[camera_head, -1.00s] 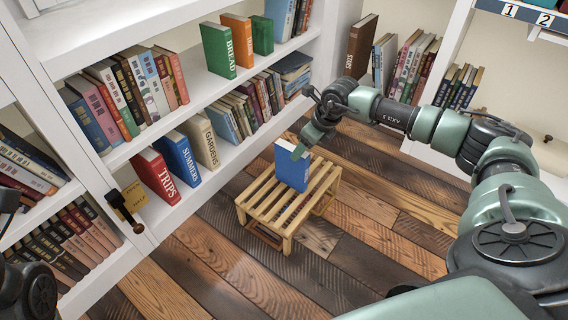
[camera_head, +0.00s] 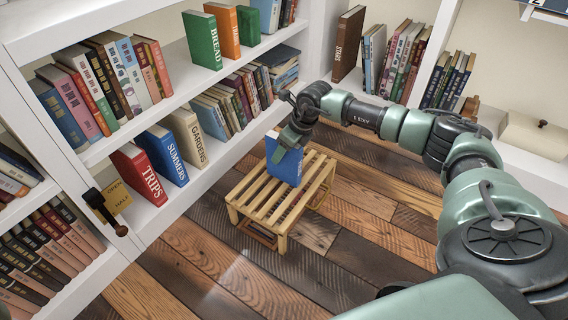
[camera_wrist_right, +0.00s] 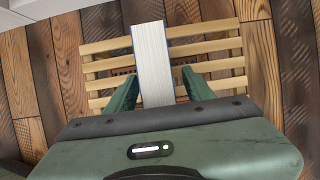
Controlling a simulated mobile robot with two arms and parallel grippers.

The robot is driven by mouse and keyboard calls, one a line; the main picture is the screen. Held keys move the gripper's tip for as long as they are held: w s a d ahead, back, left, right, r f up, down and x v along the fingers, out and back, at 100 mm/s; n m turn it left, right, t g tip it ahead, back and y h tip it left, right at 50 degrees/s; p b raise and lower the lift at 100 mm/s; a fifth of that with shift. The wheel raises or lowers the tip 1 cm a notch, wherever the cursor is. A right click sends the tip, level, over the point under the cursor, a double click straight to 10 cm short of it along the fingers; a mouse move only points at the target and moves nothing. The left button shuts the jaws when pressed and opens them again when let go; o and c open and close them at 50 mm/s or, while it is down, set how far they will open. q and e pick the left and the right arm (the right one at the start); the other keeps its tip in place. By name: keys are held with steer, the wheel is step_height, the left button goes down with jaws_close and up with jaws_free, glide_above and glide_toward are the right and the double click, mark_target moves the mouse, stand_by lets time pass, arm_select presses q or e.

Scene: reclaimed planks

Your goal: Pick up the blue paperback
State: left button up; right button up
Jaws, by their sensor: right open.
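The blue paperback (camera_head: 284,161) stands upright on a slatted wooden stool (camera_head: 262,203). My right gripper (camera_head: 290,138) is at the top of the book, coming down from above. In the right wrist view the book (camera_wrist_right: 152,60) shows its pale page edge between the two green fingers of the right gripper (camera_wrist_right: 160,92). The fingers are open, with a gap on each side of the book. The lower part of the book is hidden by the gripper body in the wrist view. My left gripper is not in view.
A white bookcase (camera_head: 103,150) with rows of books stands on the left, close to the stool. Another blue book, SUMMERS (camera_head: 163,155), faces out on its lower shelf. A second bookcase is at the back right. The plank floor (camera_head: 345,240) around the stool is clear.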

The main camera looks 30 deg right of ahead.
jaws_close()
steer(key=shift+r, duration=0.1)
steer(key=shift+r, duration=0.1)
